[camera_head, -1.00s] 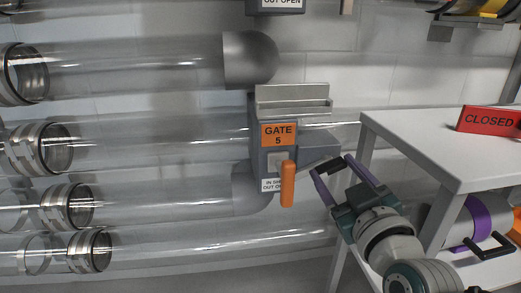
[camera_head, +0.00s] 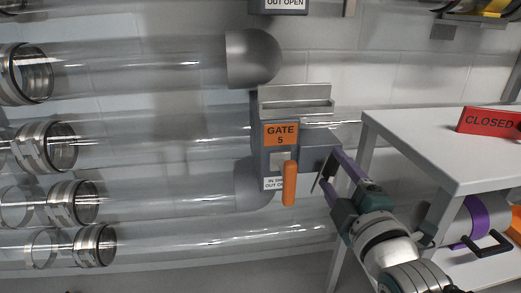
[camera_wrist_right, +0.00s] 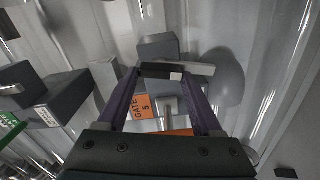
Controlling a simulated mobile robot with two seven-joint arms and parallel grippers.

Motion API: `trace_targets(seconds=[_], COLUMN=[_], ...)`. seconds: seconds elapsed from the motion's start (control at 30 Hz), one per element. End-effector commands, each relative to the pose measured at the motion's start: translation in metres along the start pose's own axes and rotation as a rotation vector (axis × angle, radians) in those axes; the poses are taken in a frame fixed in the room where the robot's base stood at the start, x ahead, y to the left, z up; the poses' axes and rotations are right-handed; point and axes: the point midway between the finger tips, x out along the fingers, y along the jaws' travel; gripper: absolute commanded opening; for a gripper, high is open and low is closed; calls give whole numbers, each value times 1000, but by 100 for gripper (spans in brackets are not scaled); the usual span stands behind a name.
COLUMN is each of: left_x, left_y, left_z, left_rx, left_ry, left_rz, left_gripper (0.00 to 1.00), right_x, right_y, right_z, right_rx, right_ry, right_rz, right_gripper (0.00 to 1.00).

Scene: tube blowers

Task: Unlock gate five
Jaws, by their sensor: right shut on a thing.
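The gate five box (camera_head: 259,150) is grey, with an orange "GATE 5" label (camera_head: 281,134) on its front. An orange handle (camera_head: 289,184) hangs straight down from it, beside a white "IN ... OUT" label. A grey block (camera_head: 318,158) sticks out from the box's right side. My right gripper (camera_head: 326,170), with purple fingers, is at that block. In the right wrist view the fingertips (camera_wrist_right: 164,71) are closed on a dark piece by the box; its exact shape is unclear. The "GATE 5" label (camera_wrist_right: 141,106) shows between the fingers. My left gripper is out of view.
Clear pipes (camera_head: 160,140) with metal clamps run to the left. A white table (camera_head: 430,140) with a red "CLOSED" sign (camera_head: 488,121) stands right, close to my right arm. A grey tray (camera_head: 295,104) sits above the gate label. A purple-banded cylinder (camera_head: 476,220) is under the tabletop.

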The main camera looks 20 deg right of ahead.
Motion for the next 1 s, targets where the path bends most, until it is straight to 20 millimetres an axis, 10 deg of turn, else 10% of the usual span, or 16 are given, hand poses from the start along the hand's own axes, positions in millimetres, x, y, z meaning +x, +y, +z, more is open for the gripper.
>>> trace_targets(seconds=[1.0], left_x=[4], left_y=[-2], left_z=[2], left_rx=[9], left_ry=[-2], left_rz=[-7], left_gripper=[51], right_x=[0], right_y=[-1], right_z=[1], right_rx=[-266], right_ry=[0], right_rz=[0], right_gripper=[0])
